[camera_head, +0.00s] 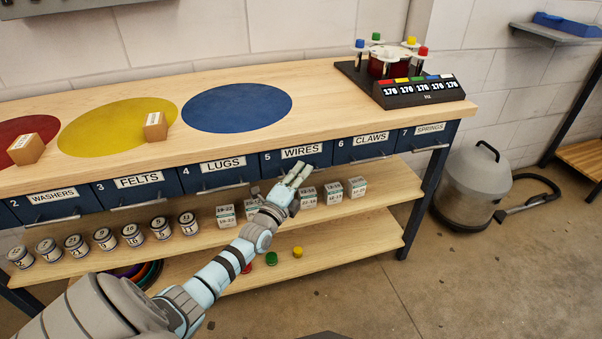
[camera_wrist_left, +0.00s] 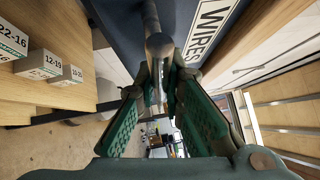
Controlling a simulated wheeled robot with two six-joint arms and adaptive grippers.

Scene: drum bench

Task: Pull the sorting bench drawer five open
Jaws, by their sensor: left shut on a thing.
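Drawer five (camera_head: 270,164) is a dark blue front with a white label reading 5 WIRES, in the row under the bench top. It looks flush with the drawers beside it. My left gripper (camera_head: 299,172) is at its lower right, at the bar handle. In the left wrist view the grey bar handle (camera_wrist_left: 152,25) runs down between the green-padded fingers of my left gripper (camera_wrist_left: 155,95), which is shut on it. The WIRES label (camera_wrist_left: 211,28) shows close beside it. The head view hides most of the handle behind the fingers. My right gripper is not in view.
The sorting bench top (camera_head: 325,107) carries coloured discs, two small boxes and a black counter (camera_head: 420,91). Drawers four (camera_head: 217,180) and six (camera_head: 362,150) flank drawer five. The shelf below (camera_head: 375,204) holds tins and small cartons. A grey canister (camera_head: 473,188) stands right. Floor in front is clear.

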